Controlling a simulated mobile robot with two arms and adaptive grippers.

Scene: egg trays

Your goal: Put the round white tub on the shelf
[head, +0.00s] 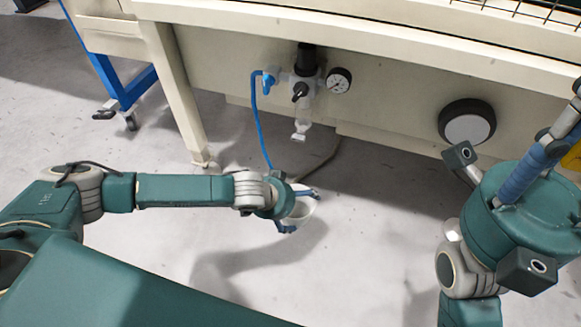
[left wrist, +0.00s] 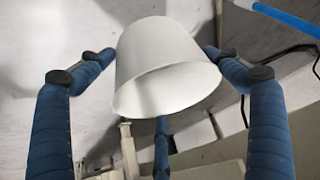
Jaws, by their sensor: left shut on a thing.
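The round white tub (head: 303,209) is at the end of my left arm, partly hidden by the gripper. My left gripper (head: 298,210) is shut on it and holds it in front of the cream bench. In the left wrist view the tub (left wrist: 165,65) sits between the blue fingers of the left gripper (left wrist: 158,75), with its wide rim towards the bottom of the picture. My right gripper (head: 560,130) is at the right edge, partly cut off. One blue finger shows, and I cannot tell whether it is open or shut. I cannot make out a shelf.
A cream bench (head: 390,120) runs across the back, with a valve unit (head: 304,85), a gauge (head: 339,81) and a round black fitting (head: 467,122) on its front. A blue hose (head: 259,125) hangs from the valve. The grey floor (head: 350,265) between my arms is clear.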

